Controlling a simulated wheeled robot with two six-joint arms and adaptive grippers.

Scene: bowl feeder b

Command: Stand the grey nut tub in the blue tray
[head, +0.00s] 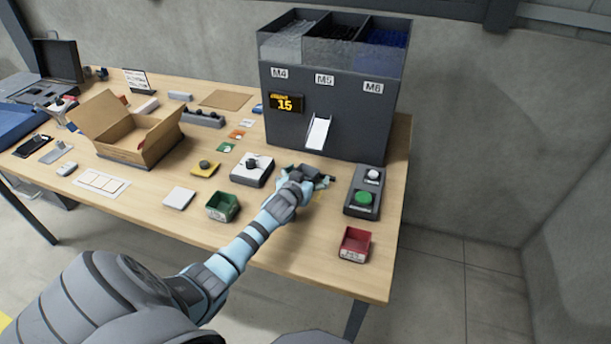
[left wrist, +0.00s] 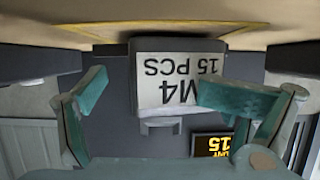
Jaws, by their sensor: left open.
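The grey nut tub (left wrist: 165,75), with a white label reading M4 15 PCS, shows upside down in the left wrist view, between the spread green fingers of my left gripper (left wrist: 163,96). The fingers look apart from its sides. In the head view my left gripper (head: 312,177) is open low over the table in front of the feeder chute, and it hides most or all of the tub. A blue tray (head: 16,122) lies at the far left edge of the table, cut off by the picture edge. My right gripper is not in view.
The bowl feeder (head: 330,90) stands behind the gripper, its display reading 15. A green-button box (head: 362,192) is right of the gripper, a red bin (head: 354,244) in front. A green bin (head: 222,206), open carton (head: 140,135) and several small items lie leftward.

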